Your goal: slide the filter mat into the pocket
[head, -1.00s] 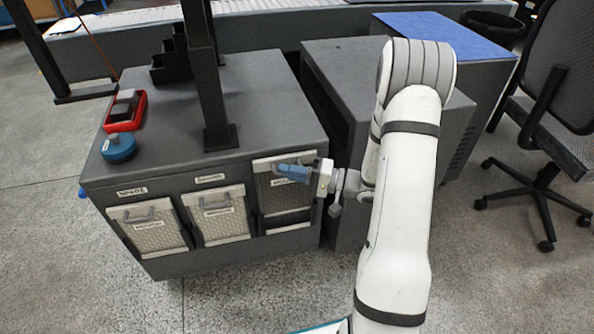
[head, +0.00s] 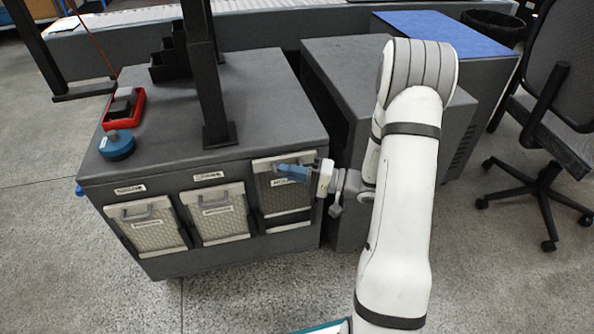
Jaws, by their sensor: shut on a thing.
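The filter mat (head: 286,202) is a dark grey mesh panel in a light frame with a label near its top. It stands upright at the right-hand pocket (head: 288,224) of the dark grey cabinet front. A dark gap shows below its lower edge. My gripper (head: 292,172), with blue fingers, is shut at the top of the mat, where its handle would be. The fingers hide the grip itself. How deep the mat sits in the pocket is hard to tell.
Two lighter mats with handles (head: 148,232) (head: 216,216) sit in the left and middle pockets. The cabinet top (head: 262,110) bears a black post, a red tray (head: 122,108) and a blue round object (head: 117,145). A grey cabinet (head: 345,75) stands close on the right.

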